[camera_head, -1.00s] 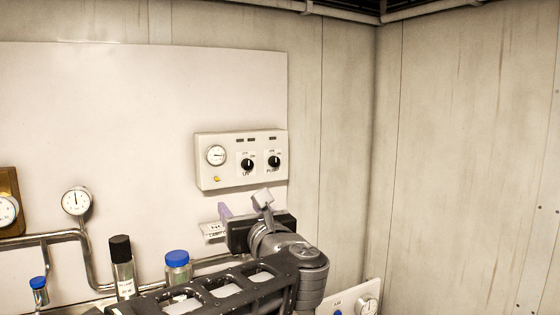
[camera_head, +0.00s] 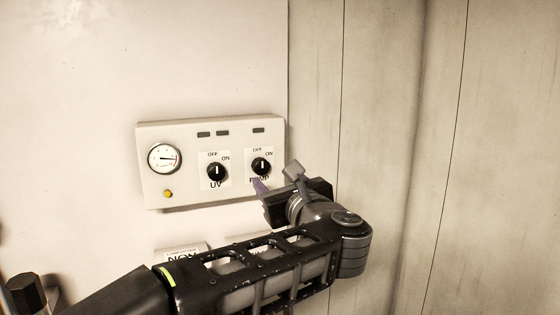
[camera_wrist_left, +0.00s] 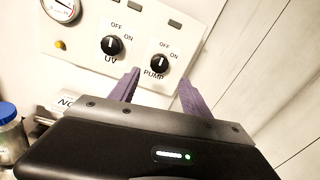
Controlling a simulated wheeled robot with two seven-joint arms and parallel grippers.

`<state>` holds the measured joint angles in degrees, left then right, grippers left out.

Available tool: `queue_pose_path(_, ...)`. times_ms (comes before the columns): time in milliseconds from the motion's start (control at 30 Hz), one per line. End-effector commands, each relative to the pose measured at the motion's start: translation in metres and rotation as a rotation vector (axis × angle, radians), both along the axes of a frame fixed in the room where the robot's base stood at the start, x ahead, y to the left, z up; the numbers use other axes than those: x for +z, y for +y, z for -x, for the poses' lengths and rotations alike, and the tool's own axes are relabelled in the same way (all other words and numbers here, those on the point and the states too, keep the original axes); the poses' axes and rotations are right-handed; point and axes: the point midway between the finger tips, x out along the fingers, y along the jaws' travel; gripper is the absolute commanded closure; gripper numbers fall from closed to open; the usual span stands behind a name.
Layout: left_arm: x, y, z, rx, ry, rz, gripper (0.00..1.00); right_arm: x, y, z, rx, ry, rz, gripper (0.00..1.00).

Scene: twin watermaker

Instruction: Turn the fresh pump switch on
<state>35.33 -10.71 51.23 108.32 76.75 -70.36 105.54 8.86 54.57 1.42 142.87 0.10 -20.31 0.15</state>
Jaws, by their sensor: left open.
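The pump switch (camera_head: 261,166) is a round black knob labelled PUMP on the right of a white control panel (camera_head: 185,197). Its white mark points about straight up, near OFF. It also shows in the left wrist view (camera_wrist_left: 159,63). My left gripper (camera_head: 270,188) is just below and right of this knob, open and empty. In the left wrist view its two purple fingers (camera_wrist_left: 159,80) stand apart, with the pump knob above and between their tips. I cannot tell whether they touch the panel. My right gripper is not in view.
A similar UV knob (camera_head: 216,172) sits left of the pump knob, its mark also upward. A gauge (camera_head: 165,158) and a yellow button (camera_head: 168,194) are farther left. A blue-capped bottle (camera_wrist_left: 8,125) stands at lower left. The wall (camera_head: 400,130) right of the panel is bare.

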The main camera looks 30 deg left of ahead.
Motion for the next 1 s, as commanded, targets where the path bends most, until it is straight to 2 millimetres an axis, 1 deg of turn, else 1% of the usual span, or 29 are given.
queue_pose_path(333, 0.000, 0.000, 0.000, 0.000, 0.000, 0.000, 0.44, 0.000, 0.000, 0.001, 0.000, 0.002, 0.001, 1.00)
queue_pose_path(467, 0.001, 0.005, -0.004, 0.001, 0.001, 0.000, 0.44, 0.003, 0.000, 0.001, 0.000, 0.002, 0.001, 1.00)
queue_pose_path(567, 0.002, 0.013, -0.010, 0.001, 0.001, 0.000, 0.44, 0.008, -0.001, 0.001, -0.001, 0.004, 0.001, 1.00)
queue_pose_path(800, 0.002, 0.044, -0.032, 0.002, 0.003, 0.002, 0.44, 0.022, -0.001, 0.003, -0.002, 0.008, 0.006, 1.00)
queue_pose_path(1000, 0.001, 0.060, -0.045, 0.000, 0.001, 0.000, 0.44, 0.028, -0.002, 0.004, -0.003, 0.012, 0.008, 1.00)
